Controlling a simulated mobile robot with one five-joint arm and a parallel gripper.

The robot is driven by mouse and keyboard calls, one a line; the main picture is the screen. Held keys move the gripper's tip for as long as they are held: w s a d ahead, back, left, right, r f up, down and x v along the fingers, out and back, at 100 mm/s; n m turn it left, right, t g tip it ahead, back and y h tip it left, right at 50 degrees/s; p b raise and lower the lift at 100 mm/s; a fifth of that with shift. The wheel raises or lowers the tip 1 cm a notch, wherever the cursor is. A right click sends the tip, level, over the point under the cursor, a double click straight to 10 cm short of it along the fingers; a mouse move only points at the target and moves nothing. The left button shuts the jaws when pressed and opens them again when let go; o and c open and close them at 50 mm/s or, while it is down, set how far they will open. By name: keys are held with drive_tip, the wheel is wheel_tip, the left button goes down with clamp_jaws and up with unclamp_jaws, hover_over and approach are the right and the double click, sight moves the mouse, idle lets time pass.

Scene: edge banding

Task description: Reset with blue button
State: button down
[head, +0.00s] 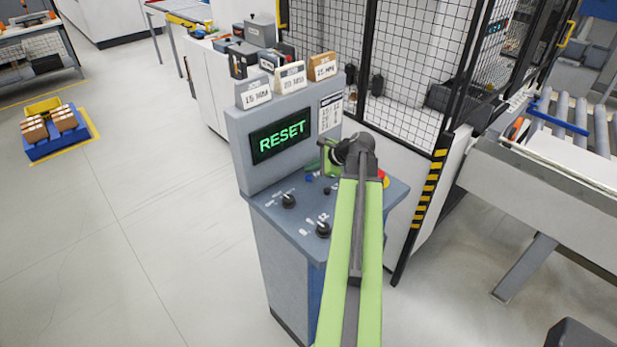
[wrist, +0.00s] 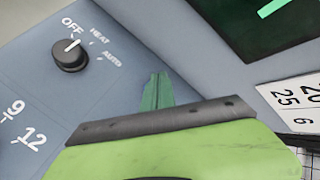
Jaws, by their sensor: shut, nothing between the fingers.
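The control console (head: 245,172) stands in front of my arm, and its screen (head: 279,136) reads RESET in green letters. A small blue button (head: 309,178) seems to show on the sloped panel, just left of my gripper (head: 323,167); it is tiny and partly crowded by the gripper. In the wrist view my gripper (wrist: 157,88) is shut and empty, its green fingers together over the panel. I cannot tell whether the fingertips touch anything.
A black OFF/HEAT/AUTO knob (wrist: 70,55) is left of the fingers. Another knob (head: 323,229) sits near the panel's front edge. A red button (head: 383,177) lies right of my arm. A mesh fence (head: 420,60) stands behind; open floor (head: 150,220) lies left.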

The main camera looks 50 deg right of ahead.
sight(311, 177)
drive_tip(key=shift+f, duration=0.15)
drive_tip(key=shift+f+b, duration=0.25)
drive_tip(key=shift+b, duration=0.15)
drive_tip(key=shift+f+b, duration=0.5)
idle(0.4)
drive_tip(key=shift+r, duration=0.15)
drive_tip(key=shift+r+p, duration=0.8)
drive_tip(key=shift+p, duration=0.15)
wheel_tip(311, 177, up, 5)
drive_tip(key=p, duration=0.5)
drive_tip(key=shift+r, duration=0.1)
